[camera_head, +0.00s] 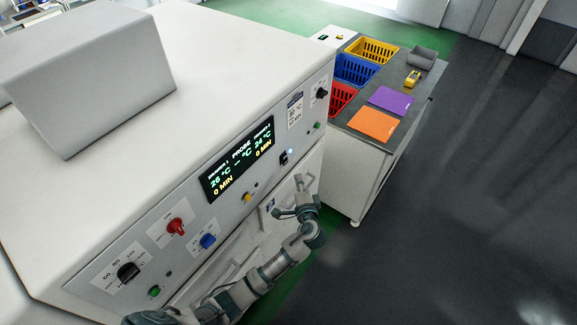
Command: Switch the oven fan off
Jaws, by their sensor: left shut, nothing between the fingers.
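The oven (150,210) is a large white box with a slanted-looking front panel on the left of the head view. Its panel carries a lit display (237,160), a black rocker switch (284,158) beside a small glowing bluish light (290,151), a red knob (176,227), a blue knob (208,241) and black knobs at both ends. The labels are too small to tell which control is the fan's. My left gripper (298,190) is shut and empty, in front of the oven below the rocker switch, apart from it. My right gripper is out of view.
A grey box (88,75) sits on the oven top. Oven door handles (268,215) lie behind my left arm. To the right, a workbench (352,150) holds yellow, blue and red baskets, purple and orange sheets and a yellow device. The dark floor at right is clear.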

